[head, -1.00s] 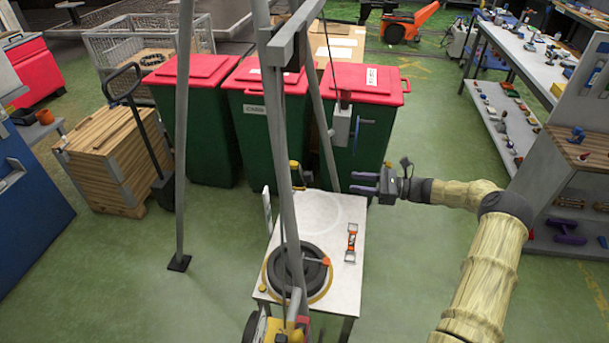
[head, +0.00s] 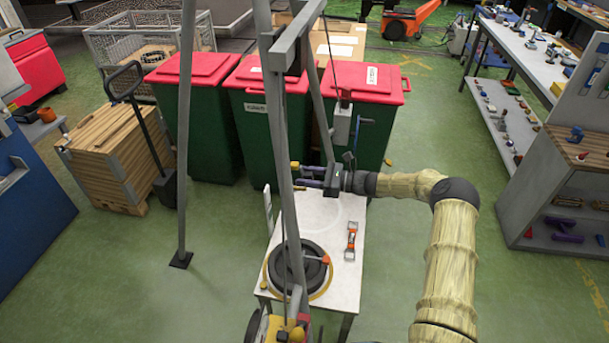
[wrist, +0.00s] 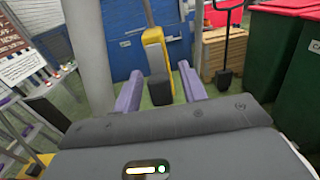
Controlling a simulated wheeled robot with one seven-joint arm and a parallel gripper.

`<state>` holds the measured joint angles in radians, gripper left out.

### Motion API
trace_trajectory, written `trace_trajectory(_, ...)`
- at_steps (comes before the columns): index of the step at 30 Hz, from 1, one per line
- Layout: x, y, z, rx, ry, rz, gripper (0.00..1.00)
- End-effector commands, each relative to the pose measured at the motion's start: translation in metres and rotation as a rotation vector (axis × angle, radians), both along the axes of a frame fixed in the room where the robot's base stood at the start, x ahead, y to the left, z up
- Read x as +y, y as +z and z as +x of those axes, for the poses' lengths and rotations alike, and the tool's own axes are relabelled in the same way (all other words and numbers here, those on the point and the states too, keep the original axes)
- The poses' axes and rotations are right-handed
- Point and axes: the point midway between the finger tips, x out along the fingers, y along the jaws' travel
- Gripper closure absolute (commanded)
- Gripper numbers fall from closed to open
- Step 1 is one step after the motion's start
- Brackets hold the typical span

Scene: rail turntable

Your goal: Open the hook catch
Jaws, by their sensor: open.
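My gripper (head: 302,176) is open, its two purple fingers pointing left beside the grey leg of the tall frame, above the far end of the white table. A yellow and black piece (head: 295,164) shows by the fingertips, partly hidden by the leg. In the wrist view, my gripper (wrist: 158,84) has a yellow upright part (wrist: 153,50) with a black block (wrist: 160,90) in line with the gap between its fingers. I cannot tell whether the fingers reach around it, and nothing is visibly gripped. I cannot clearly make out the hook catch.
The white table (head: 341,270) bears a black round disc (head: 285,268) and an orange and grey tool (head: 351,241). The grey frame leg (head: 283,130) stands close to my gripper. Red-lidded green bins (head: 270,132) stand behind.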

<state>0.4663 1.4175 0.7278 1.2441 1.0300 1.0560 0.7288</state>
Motion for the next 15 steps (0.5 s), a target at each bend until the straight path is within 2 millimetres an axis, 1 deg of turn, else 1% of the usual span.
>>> trace_trajectory(3, 0.0078, 0.0002, 0.0015, -0.001, 0.0, 0.0, 0.58)
trace_trajectory(11, 0.0096, 0.0002, 0.0018, -0.001, 0.0, 0.0, 0.58)
trace_trajectory(12, 0.0095, 0.0002, 0.0018, -0.001, 0.0, 0.0, 0.62)
trace_trajectory(14, 0.0095, 0.0002, 0.0018, -0.001, 0.0, 0.0, 0.74)
trace_trajectory(15, 0.0095, 0.0002, 0.0018, -0.001, 0.0, 0.0, 0.82)
